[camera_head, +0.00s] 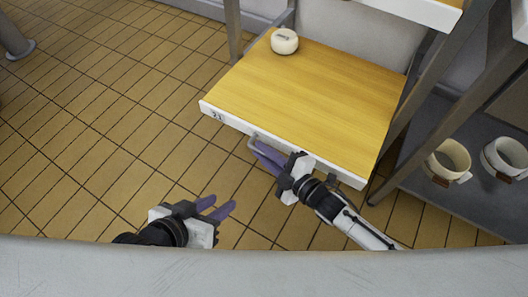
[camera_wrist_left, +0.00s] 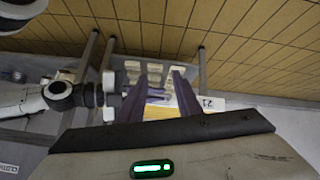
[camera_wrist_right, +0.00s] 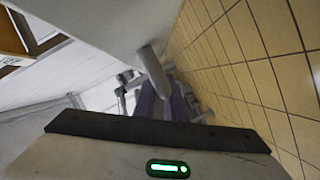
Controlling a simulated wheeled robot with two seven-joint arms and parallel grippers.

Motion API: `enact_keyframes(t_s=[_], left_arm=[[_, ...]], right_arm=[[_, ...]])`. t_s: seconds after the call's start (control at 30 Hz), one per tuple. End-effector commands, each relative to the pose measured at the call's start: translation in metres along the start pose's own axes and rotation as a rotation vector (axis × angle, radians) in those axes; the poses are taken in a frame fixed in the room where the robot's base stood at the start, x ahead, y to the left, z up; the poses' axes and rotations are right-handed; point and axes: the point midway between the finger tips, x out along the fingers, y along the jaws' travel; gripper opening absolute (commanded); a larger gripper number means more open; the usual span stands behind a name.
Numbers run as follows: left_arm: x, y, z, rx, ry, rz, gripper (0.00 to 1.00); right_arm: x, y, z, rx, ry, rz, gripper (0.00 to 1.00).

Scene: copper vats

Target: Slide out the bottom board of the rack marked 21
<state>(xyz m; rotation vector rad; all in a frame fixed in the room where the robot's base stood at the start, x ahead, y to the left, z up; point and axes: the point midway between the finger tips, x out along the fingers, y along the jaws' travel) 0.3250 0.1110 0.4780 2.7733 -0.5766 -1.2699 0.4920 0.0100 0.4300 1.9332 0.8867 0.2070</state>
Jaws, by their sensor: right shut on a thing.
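The board (camera_head: 310,95) is a yellow wooden shelf with a white front edge, marked 21 at its left end (camera_head: 217,116). It sits low in the rack, and a grey handle (camera_head: 252,142) is on its front edge. My right gripper (camera_head: 263,153) is shut on this handle; in the right wrist view the grey handle (camera_wrist_right: 153,72) runs between the purple fingers. My left gripper (camera_head: 222,208) is open and empty over the floor, in front and to the left of the board. The left wrist view shows its two fingers (camera_wrist_left: 160,95) apart.
A white round object (camera_head: 284,41) stands on the board's back left corner. A white shelf edge (camera_head: 420,10) is above the board. At the right, a grey shelf holds two white ring-shaped containers (camera_head: 447,160). The tiled floor (camera_head: 90,100) at left is clear.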

Motion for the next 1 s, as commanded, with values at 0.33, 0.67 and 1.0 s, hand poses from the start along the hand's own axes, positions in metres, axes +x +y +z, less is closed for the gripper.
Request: enact_keyframes(t_s=[0.33,0.67,1.0], left_arm=[[0.0,-0.001,0.002,0.003,-0.003,-0.002,0.31],[-0.009,-0.005,0.004,-0.023,0.016,-0.026,0.31],[-0.025,-0.011,-0.002,-0.048,0.084,-0.063,0.31]], right_arm=[[0.0,0.001,0.001,0.0,-0.002,0.0,0.3],[-0.03,0.002,-0.001,0.001,-0.003,-0.002,0.3],[-0.091,0.002,0.0,0.0,-0.003,-0.001,0.3]])
